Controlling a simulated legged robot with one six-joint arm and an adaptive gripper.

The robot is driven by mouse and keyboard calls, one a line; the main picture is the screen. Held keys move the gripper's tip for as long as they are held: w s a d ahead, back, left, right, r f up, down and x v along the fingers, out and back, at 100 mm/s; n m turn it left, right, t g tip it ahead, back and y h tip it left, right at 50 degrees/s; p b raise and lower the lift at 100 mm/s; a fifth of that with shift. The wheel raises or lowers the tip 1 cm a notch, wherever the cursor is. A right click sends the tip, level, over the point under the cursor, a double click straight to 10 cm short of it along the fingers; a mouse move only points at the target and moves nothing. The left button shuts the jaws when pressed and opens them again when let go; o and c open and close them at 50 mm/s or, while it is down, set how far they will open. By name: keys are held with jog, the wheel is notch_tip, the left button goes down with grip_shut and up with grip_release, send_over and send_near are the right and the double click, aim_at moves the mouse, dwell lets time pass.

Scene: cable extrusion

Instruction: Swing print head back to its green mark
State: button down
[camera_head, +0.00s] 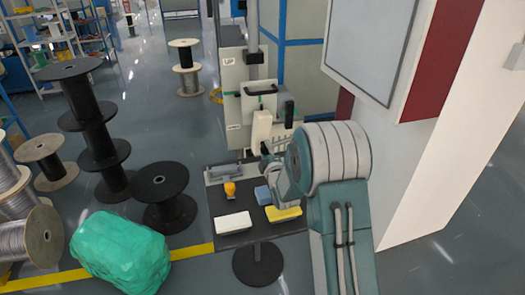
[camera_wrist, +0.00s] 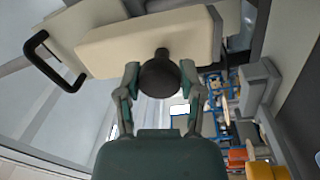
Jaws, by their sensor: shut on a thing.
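The print head appears to be the cream block (camera_head: 262,128) on the grey machine behind my arm. In the wrist view the cream block (camera_wrist: 150,42) fills the top, with a round black knob (camera_wrist: 160,76) on a short stem. My gripper (camera_wrist: 159,82) has one finger on each side of the knob and is shut on it. In the head view my gripper (camera_head: 266,150) is small and partly hidden by my arm, just below the cream block. Small green patches (camera_head: 238,94) show on the machine near a black handle; I cannot tell which is the mark.
A black stand table (camera_head: 240,239) below holds a white block (camera_head: 233,222), a yellow block (camera_head: 284,213), a blue block (camera_head: 263,195) and an orange item (camera_head: 230,188). A white-framed panel (camera_head: 440,60) stands close on the right. Cable spools and a green wrapped bundle (camera_head: 120,255) stand left.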

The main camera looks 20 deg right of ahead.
jog(key=shift+d+f+n, duration=0.15)
jog(key=shift+d+n, duration=0.1)
jog(key=shift+n, duration=0.25)
jog(key=shift+c, duration=1.1)
grip_release()
jog(key=s, duration=1.2)
jog(key=shift+f, duration=0.45)
jog(key=shift+w+r, duration=0.1)
